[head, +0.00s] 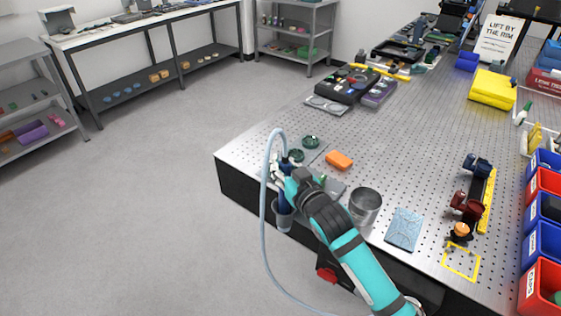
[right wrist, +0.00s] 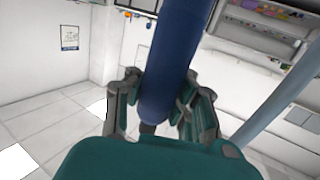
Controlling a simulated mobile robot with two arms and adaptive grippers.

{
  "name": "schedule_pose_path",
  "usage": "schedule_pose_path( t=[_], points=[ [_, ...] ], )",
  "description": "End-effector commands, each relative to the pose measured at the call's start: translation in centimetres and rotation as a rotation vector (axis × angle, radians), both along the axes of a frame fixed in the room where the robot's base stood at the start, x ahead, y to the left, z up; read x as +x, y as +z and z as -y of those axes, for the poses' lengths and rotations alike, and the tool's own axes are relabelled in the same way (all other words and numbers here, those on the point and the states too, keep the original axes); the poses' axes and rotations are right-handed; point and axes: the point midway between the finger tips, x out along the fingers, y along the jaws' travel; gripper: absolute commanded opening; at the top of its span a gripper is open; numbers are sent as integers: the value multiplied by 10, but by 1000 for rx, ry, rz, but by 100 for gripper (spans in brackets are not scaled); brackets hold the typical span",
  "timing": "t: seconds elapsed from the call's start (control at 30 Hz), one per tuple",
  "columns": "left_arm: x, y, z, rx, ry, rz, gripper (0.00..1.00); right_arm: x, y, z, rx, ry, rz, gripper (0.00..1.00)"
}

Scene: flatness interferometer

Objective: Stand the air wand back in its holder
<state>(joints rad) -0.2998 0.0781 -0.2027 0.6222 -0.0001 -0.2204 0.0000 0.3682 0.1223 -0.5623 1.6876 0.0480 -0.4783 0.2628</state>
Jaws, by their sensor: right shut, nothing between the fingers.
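The air wand (head: 284,204) is dark blue, with a pale blue hose (head: 264,200) looping from its top and down to the floor side. It stands roughly upright at the table's near left corner. Its lower part is at a grey cup-like holder (head: 284,222) on the table edge; how deep it sits is hidden. My right gripper (head: 284,174) is at the wand's upper part. In the right wrist view the wand's blue body (right wrist: 165,70) runs down the middle, close to the fingers of my shut right gripper (right wrist: 162,105). My left gripper is out of view.
Near my right gripper on the perforated table (head: 400,140) lie an orange block (head: 339,160), dark green discs (head: 311,141), a metal pot (head: 365,203) and a blue patterned cloth (head: 404,228). Coloured bins (head: 540,237) line the right edge. Floor left of the table is clear.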

Motion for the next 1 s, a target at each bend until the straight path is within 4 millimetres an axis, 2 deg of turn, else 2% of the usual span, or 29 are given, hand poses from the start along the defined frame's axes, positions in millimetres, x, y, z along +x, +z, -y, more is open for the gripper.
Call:
schedule_pose_path(
  t=[1.0],
  points=[
    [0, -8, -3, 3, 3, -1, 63, 0, -13, 0, 1, 0, 2, 0]
  ],
)
